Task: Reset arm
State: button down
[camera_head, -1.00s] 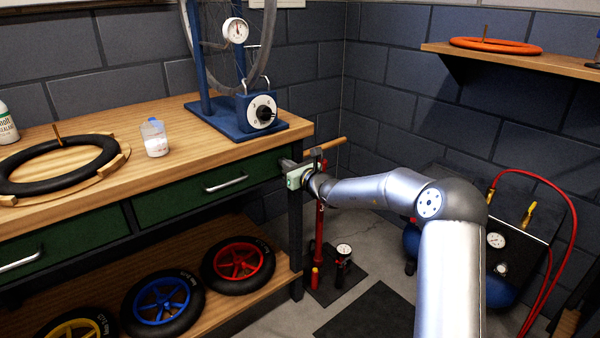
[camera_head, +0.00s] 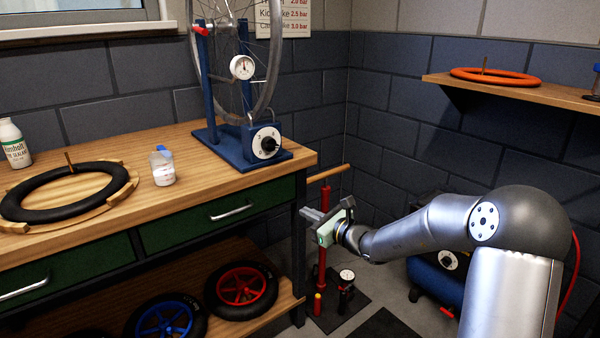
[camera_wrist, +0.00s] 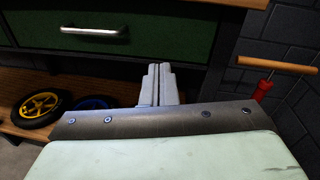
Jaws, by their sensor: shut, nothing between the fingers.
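My gripper (camera_head: 310,214) is at the front right of the workbench, just off its right corner and in front of the red floor pump (camera_head: 322,240). Its fingers point left toward the bench. In the wrist view the two grey fingertips (camera_wrist: 158,84) are together with nothing between them. Behind them is the bench's right end with a green drawer (camera_wrist: 130,35), which is closed. The fingers appear apart from the bench. My arm reaches in from the lower right.
The workbench (camera_head: 215,180) holds a black tyre (camera_head: 30,205) on a wooden ring, a small cup (camera_head: 163,172), a white bottle (camera_head: 14,145) and a blue wheel stand (camera_head: 225,150). Wheels, including a red one (camera_head: 241,287), lie on the lower shelf. A compressor (camera_head: 435,278) stands behind my arm.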

jog(key=s+a+r+n+g+p, duration=0.3)
jog(key=s+r+n+p, duration=0.15)
jog(key=s, duration=0.25)
jog(key=s+a+r+n+g+h+p, duration=0.1)
jog(key=s+a+r+n+g+p, duration=0.2)
jog(key=s+n, duration=0.35)
jog(key=s+a+r+n+g+p, duration=0.2)
jog(key=s+r+n+g+p, duration=0.25)
jog(key=s, duration=0.35)
jog(key=s+d+r+n+g+h+p, duration=0.1)
jog(key=s+d+r+n+h+p, duration=0.3)
jog(key=s, duration=0.5)
jog(key=s+d+r+n+g+h+p, duration=0.1)
jog(key=s+d+r+n+h+p, duration=0.3)
jog(key=s+d+n+p, duration=0.3)
jog(key=s+d+h+p, duration=0.1)
jog(key=s+d, duration=0.2)
jog(key=shift+s+r+h+p, duration=0.2)
jog(key=shift+h+p, duration=0.1)
jog(key=shift+h, duration=0.1)
